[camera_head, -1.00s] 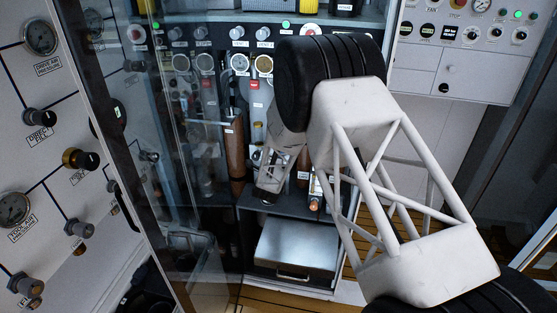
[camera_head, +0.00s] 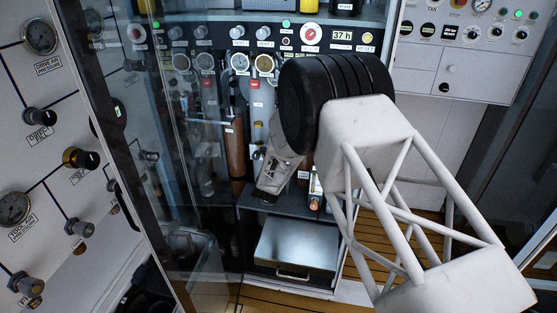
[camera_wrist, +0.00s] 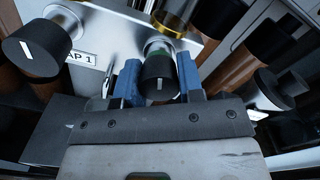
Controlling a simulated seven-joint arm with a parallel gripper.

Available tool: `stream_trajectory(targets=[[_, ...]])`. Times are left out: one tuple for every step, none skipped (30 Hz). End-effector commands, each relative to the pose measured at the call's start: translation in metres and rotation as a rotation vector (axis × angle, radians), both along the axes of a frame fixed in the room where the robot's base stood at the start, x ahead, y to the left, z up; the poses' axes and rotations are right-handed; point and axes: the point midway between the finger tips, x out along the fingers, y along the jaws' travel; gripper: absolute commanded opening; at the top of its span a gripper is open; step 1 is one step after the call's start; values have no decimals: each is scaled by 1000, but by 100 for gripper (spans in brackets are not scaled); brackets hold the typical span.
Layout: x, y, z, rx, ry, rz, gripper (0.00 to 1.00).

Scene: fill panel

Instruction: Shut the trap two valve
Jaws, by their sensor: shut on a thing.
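In the wrist view, my gripper (camera_wrist: 159,72) has its two blue fingers on either side of a black knob (camera_wrist: 161,86) with a white pointer line. The line stands roughly upright in the picture. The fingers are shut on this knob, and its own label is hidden. To the left, a second black knob (camera_wrist: 33,50) has a tilted white line, beside a partly hidden label (camera_wrist: 80,57) reading "AP 1". In the head view, my wrist (camera_head: 279,170) reaches into the cabinet and hides the held knob.
A brown cylinder (camera_head: 235,148) stands left of my wrist in the head view. A glass door (camera_head: 185,225) is at the left. A metal box (camera_head: 296,246) sits on the shelf below. Another black knob (camera_wrist: 291,83) is close on the right in the wrist view.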

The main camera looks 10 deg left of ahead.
Motion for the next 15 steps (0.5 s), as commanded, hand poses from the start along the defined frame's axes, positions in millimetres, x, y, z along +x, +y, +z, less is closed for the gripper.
stream_trajectory(targets=[[0, 0, 0, 40, -1, -1, 11], [0, 0, 0, 66, -1, -1, 11], [0, 0, 0, 101, -1, -1, 11], [0, 0, 0, 126, -1, -1, 11], [0, 0, 0, 150, 0, -1, 11], [0, 0, 0, 179, 0, -1, 11], [0, 0, 0, 199, 0, 0, 11], [0, 0, 0, 220, 0, 0, 11], [0, 0, 0, 244, 0, -1, 11], [0, 0, 0, 260, 0, -1, 11], [0, 1, 0, 276, 0, -1, 11], [0, 1, 0, 294, 0, -1, 11], [0, 1, 0, 307, 0, -1, 11], [0, 1, 0, 317, 0, -1, 11], [0, 1, 0, 329, 0, -1, 11]])
